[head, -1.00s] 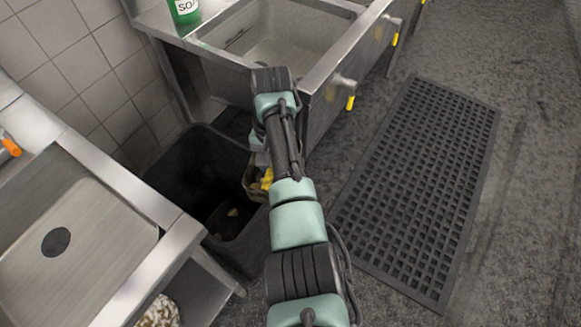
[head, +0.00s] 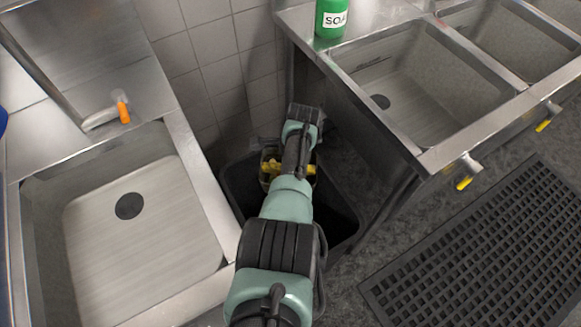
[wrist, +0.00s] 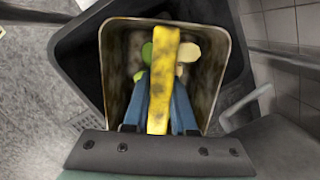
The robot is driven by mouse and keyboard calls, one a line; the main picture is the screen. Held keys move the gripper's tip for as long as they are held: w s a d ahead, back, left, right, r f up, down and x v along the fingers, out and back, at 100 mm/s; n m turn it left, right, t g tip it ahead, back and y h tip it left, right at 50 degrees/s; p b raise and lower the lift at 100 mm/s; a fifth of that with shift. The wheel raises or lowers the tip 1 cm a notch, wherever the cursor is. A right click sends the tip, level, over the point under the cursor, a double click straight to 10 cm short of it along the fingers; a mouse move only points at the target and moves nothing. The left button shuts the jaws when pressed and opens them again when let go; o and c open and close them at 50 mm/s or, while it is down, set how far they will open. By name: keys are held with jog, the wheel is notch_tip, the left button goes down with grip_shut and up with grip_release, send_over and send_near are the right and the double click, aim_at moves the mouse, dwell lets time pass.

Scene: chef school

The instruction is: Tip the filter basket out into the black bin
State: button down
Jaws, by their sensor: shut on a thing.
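The filter basket (head: 264,183) is a small squarish metal container with a worn inside and pale rim. In the wrist view the basket (wrist: 117,75) opens toward the camera, with green and pale yellow bits inside. My gripper (wrist: 160,105) reaches into it, with blue fingers on both sides of a mottled yellow strip (wrist: 160,80). It is shut and carries the basket; the exact contact is hard to see. The black bin (head: 345,222) is below the basket in the head view, partly hidden by my arm. Its rim also shows in the wrist view (wrist: 75,60).
A steel sink (head: 130,235) stands close on the left and another sink (head: 420,100) on the right, with a green soap bottle (head: 331,18) behind it. A tiled wall (head: 225,65) is behind the bin. A black mat (head: 480,260) lies on the floor at right.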

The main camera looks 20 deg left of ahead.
jog(key=p, duration=0.1)
jog(key=r+p, duration=0.1)
jog(key=shift+s+d+t+p, duration=0.1)
jog(key=shift+s+t+p, duration=0.1)
jog(key=shift+t+p, duration=0.15)
jog(key=shift+f+t+y+p, duration=0.1)
jog(key=shift+t+y+p, duration=0.5)
jog(key=shift+p, duration=0.6)
jog(key=t+p, duration=0.2)
jog(key=shift+s+d+f+t+y, duration=0.1)
jog(key=shift+f+t+y, duration=0.2)
jog(key=shift+t+y, duration=0.1)
jog(key=shift+f+n+t+y+b, duration=0.3)
jog(key=shift+f+t+b, duration=0.1)
jog(key=shift+t+b, duration=0.45)
jog(key=shift+f+t+y+b, duration=0.15)
jog(key=shift+t+y+b, duration=0.25)
jog(key=shift+t+b, duration=0.55)
jog(key=t+y+b, duration=0.1)
jog(key=t+b, duration=0.1)
jog(key=b, duration=0.6)
jog(key=t+b, duration=0.1)
jog(key=b, duration=0.1)
jog(key=shift+b, duration=0.3)
jog(key=t+y+b, duration=0.1)
jog(key=b, duration=0.5)
jog(key=shift+n, duration=0.3)
